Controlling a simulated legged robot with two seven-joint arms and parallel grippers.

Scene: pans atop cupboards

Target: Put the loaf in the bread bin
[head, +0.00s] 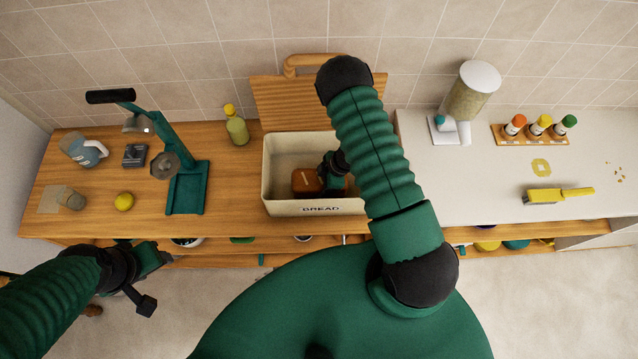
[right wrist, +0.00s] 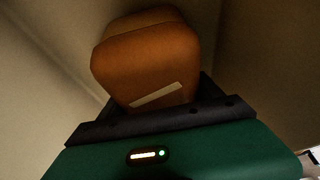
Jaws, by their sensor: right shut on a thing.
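The brown loaf (head: 306,182) is down inside the cream bread bin (head: 283,207), which is marked BREAD and stands on the wooden worktop. My right gripper (head: 323,180) reaches into the bin and is shut on the loaf. In the right wrist view the loaf (right wrist: 150,55) sits between the dark fingers, with the bin's pale walls around it. I cannot tell whether the loaf touches the bin floor. My right arm hides the bin's right end. My left gripper (head: 152,280) is open and empty, in front of the worktop at lower left.
A wooden board with a handle (head: 285,105) stands upright behind the bin. A green press-like stand (head: 187,185), a yellow-capped bottle (head: 236,127) and a lemon (head: 124,202) are to the left. A dispenser (head: 467,100), spice rack (head: 530,136) and yellow-handled brush (head: 558,196) are to the right.

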